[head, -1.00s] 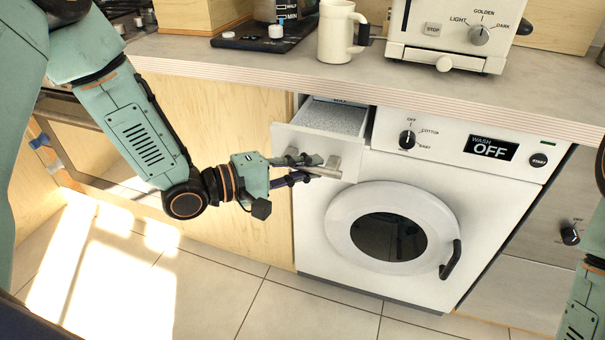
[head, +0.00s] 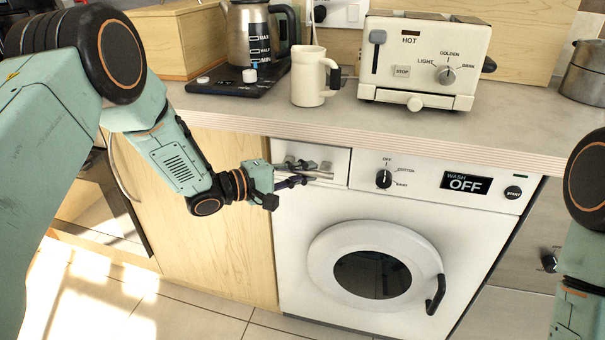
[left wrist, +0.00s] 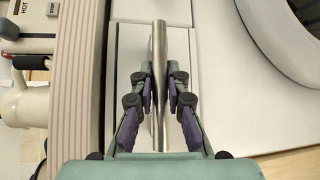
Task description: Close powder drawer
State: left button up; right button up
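The powder drawer (head: 338,160) is at the upper left of the white washing machine (head: 290,240). Its front looks flush with the control panel, and no powder shows. My left gripper (head: 303,174) is at the drawer's metal bar handle (head: 325,176). In the left wrist view, the handle (left wrist: 160,38) runs between the two fingers of the left gripper (left wrist: 160,78), and the finger pads press close on both sides of it. The drawer front (left wrist: 130,50) lies right behind the handle. My right gripper is out of view; only part of the right arm shows at the right edge.
The countertop (head: 230,112) overhangs just above the drawer. On it stand a cream mug (head: 308,78), a toaster (head: 415,60) and a kettle (head: 248,35). A wooden cabinet (head: 190,240) is left of the machine. The round washer door (head: 325,250) is shut.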

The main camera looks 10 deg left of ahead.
pick_arm(q)
jog(key=o, duration=0.4)
jog(key=shift+s, duration=0.1)
jog(key=shift+o, duration=0.2)
jog(key=shift+s+a, duration=0.1)
jog(key=v, duration=1.1)
jog(key=shift+s+a, duration=0.25)
jog(key=shift+s, duration=0.05)
jog(key=shift+r, duration=0.1)
